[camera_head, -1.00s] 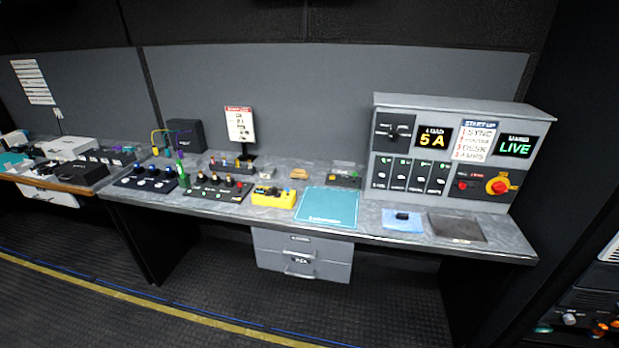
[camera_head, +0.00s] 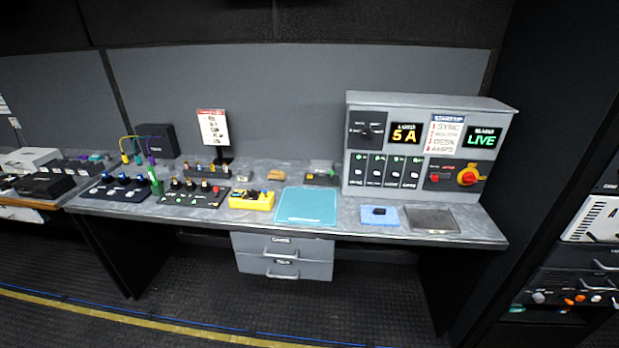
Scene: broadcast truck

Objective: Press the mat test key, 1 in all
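No label for a mat test key is readable. A teal mat (camera_head: 306,206) lies flat on the desk. A small light-blue mat (camera_head: 380,222) with a dark block (camera_head: 379,211) on it lies to its right. A dark grey pad (camera_head: 433,219) lies beside that, near the desk's right end. A yellow box (camera_head: 251,201) with small controls stands left of the teal mat. A black key panel (camera_head: 194,195) with several knobs and a red button is further left. Neither gripper is in view.
A grey power cabinet (camera_head: 428,104) stands at the back right; its displays read 5 A and LIVE. Another black panel (camera_head: 117,190) with blue knobs is at the left. Drawers (camera_head: 283,257) hang under the desk. A rack (camera_head: 574,280) stands at right. Floor in front is clear.

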